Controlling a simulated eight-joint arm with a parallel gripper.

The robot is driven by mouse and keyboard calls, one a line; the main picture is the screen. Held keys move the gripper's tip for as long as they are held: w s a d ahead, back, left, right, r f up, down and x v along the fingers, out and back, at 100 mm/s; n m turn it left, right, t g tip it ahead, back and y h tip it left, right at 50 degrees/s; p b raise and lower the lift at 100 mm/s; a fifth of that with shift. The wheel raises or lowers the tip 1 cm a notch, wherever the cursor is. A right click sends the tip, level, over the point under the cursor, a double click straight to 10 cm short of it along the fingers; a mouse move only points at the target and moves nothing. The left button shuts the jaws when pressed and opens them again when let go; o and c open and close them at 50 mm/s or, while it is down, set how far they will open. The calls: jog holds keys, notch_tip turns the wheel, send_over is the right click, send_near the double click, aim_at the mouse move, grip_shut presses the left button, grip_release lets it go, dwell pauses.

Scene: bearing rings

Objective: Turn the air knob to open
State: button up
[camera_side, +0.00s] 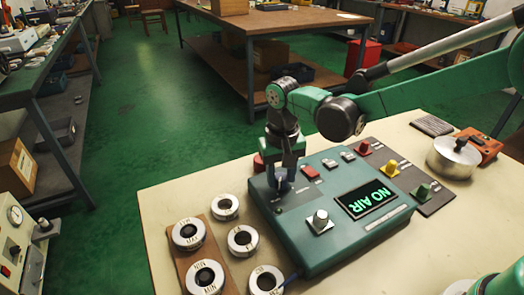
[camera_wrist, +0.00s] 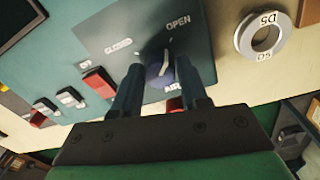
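The air knob (camera_wrist: 160,68) is blue with a pale pointer, set on a dark plate (camera_wrist: 105,40) marked CLOSED at left, OPEN at right and AIR below. Its pointer points up in the wrist view, leaning slightly toward OPEN. My gripper (camera_wrist: 167,62) has its two dark fingers apart, one on each side of the knob, with a gap visible at the right finger. In the side view my gripper (camera_side: 284,183) points down over the left part of the green control box (camera_side: 330,255) and mostly hides the knob. The display (camera_side: 367,199) reads NO AIR.
Coloured knobs (camera_side: 390,168) and a metal pot (camera_side: 453,157) stand to the right.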

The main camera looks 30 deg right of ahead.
aim_at(281, 177)
jog(key=o, duration=0.3)
jog(key=shift+r, duration=0.1)
jog(key=shift+a+r, duration=0.1)
jog(key=shift+r, duration=2.65)
jog(key=s+d+r+n+t, duration=0.2)
jog(key=s+d+r+t, duration=0.1)
jog(key=s+d+t, duration=0.4)
jog(key=s+d, duration=0.3)
jog(key=d, duration=0.1)
jog(key=shift+s+r, duration=0.15)
jog(key=shift+s, duration=0.2)
